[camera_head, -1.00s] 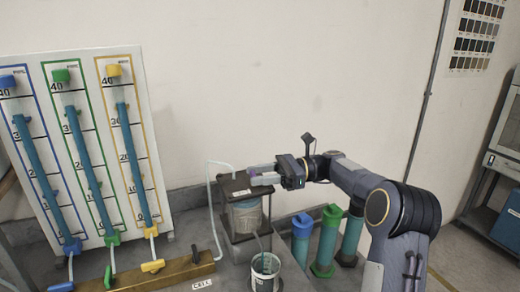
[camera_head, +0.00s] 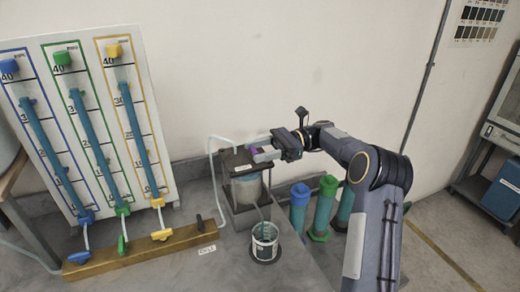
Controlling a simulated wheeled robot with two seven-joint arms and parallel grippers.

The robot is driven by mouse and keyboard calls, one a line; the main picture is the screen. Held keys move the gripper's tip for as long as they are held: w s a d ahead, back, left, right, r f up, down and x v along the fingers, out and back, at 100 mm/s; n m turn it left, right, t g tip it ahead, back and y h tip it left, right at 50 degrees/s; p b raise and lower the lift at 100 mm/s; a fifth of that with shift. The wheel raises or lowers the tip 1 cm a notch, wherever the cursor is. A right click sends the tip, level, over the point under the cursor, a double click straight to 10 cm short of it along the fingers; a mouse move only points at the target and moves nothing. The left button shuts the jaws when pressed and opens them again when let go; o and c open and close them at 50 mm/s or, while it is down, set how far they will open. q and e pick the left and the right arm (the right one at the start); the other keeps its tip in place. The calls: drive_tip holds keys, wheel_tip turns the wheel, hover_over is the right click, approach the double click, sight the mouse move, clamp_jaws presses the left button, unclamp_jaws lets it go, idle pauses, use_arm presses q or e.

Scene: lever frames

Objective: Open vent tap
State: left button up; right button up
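A small purple piece (camera_head: 253,150), which may be the vent tap, shows at the top of the clear jar (camera_head: 245,190) with a dark lid. My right gripper (camera_head: 262,150) reaches in from the right, with its fingertips at this purple piece above the lid. Two pale fingers show on either side of it. I cannot tell whether they touch or grip it, or which way the tap is turned. My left gripper is not in view.
A white board (camera_head: 155,110) with three coloured tubes stands at the left, behind a brass manifold (camera_head: 140,246) with coloured taps. A beaker (camera_head: 264,240) stands in front of the jar. Capped cylinders (camera_head: 322,210) stand close to my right arm.

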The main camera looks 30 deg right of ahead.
drive_tip(key=shift+o, duration=1.1)
drive_tip(key=d, duration=0.7)
drive_tip(key=shift+s+d, duration=0.15)
drive_tip(key=shift+d, duration=0.25)
